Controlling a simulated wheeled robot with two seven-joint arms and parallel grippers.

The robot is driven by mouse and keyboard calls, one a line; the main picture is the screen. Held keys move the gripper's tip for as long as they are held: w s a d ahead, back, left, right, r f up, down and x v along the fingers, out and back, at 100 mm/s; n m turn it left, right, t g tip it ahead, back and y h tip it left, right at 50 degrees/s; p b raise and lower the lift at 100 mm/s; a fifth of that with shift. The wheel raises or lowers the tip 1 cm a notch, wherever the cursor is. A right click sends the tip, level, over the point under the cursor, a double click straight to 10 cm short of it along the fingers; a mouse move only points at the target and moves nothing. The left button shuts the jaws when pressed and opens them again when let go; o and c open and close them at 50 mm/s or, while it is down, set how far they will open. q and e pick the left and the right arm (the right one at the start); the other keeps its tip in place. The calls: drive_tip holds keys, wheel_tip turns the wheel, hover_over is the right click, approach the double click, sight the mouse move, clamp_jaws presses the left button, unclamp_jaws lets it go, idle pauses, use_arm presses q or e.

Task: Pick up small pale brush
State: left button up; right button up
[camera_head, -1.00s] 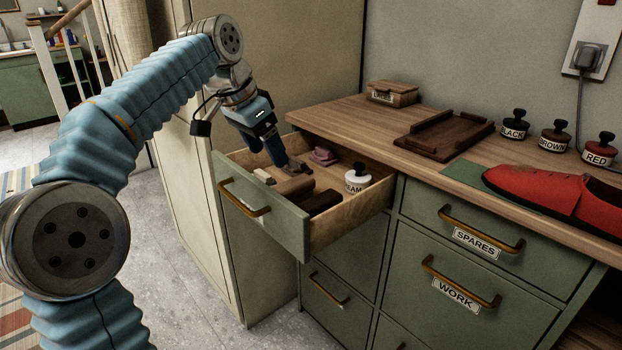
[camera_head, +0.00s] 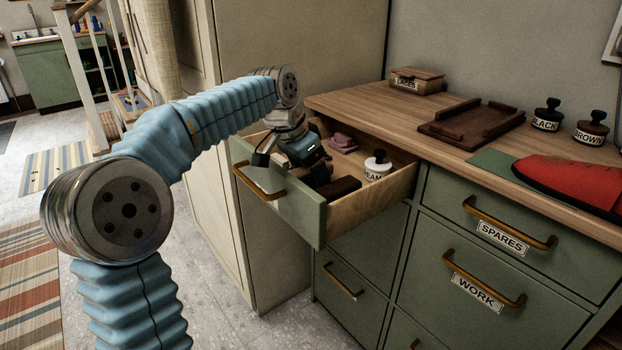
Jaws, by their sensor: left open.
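My left gripper (camera_head: 316,176) is down inside the open drawer (camera_head: 272,208), near its front left part, and it is open. Its fingertips are mostly hidden by the wrist and the drawer front. I cannot make out the small pale brush now; the gripper and drawer front cover that part of the drawer. A dark brown brush-like block (camera_head: 338,188) lies just right of the gripper. My right gripper is not in view.
The drawer also holds a white jar with a dark knob (camera_head: 377,168) and folded pink cloths (camera_head: 343,142). On the bench top are a dark wooden tray (camera_head: 470,124), a small box (camera_head: 417,80), black and brown jars and a red shoe (camera_head: 570,180).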

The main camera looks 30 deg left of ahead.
use_arm(q)
drive_tip(key=shift+w+f, duration=0.1)
drive_tip(key=shift+f, duration=0.2)
drive_tip(key=shift+f, duration=0.2)
drive_tip(key=c, duration=1.1)
drive_tip(key=shift+o, duration=0.2)
drive_tip(key=shift+r, duration=0.1)
